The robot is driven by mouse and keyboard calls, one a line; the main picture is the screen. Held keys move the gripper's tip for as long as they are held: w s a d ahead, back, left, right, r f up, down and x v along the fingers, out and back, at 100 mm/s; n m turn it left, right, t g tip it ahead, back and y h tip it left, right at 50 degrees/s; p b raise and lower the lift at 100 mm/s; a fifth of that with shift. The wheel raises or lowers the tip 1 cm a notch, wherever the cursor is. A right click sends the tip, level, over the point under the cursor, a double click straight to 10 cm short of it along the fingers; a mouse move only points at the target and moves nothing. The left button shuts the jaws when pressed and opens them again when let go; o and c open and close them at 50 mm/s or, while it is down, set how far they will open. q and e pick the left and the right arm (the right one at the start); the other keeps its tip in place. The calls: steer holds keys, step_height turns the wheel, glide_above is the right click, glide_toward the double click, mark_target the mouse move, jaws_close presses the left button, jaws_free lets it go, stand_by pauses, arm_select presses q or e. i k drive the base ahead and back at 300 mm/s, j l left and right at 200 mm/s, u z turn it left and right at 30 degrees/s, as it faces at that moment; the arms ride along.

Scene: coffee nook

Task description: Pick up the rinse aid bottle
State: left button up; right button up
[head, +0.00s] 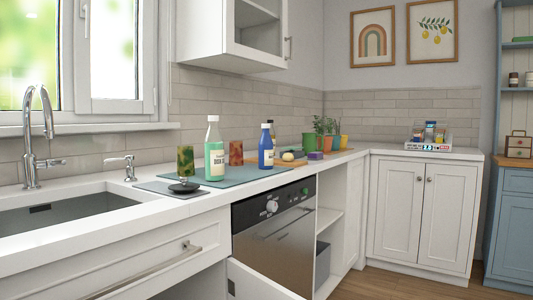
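Two bottles stand upright on a blue-green mat (240,174) on the counter. One is a pale green bottle (214,164) with a white cap and a white label, too small to read surely. To its right is a smaller blue bottle (265,152) with a white cap and a pale label, also unreadable. I cannot tell from the print which is the rinse aid; the blue one looks likelier. Neither gripper shows in the head view.
A patterned green glass (185,161) and a red one (236,153) stand close to the bottles. A dark dish (184,187) lies in front. The sink (60,212) and tap (30,140) are left. A dishwasher (272,225) is below. Potted plants stand farther back.

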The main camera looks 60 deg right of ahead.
mark_target(265, 145)
steer(key=j+z, duration=0.1)
steer(key=z, duration=0.3)
steer(key=j+z, duration=0.1)
steer(key=z, duration=0.3)
steer(key=j+z, duration=0.1)
steer(key=z, duration=0.75)
steer(key=j+z, duration=0.15)
steer(key=z, duration=0.25)
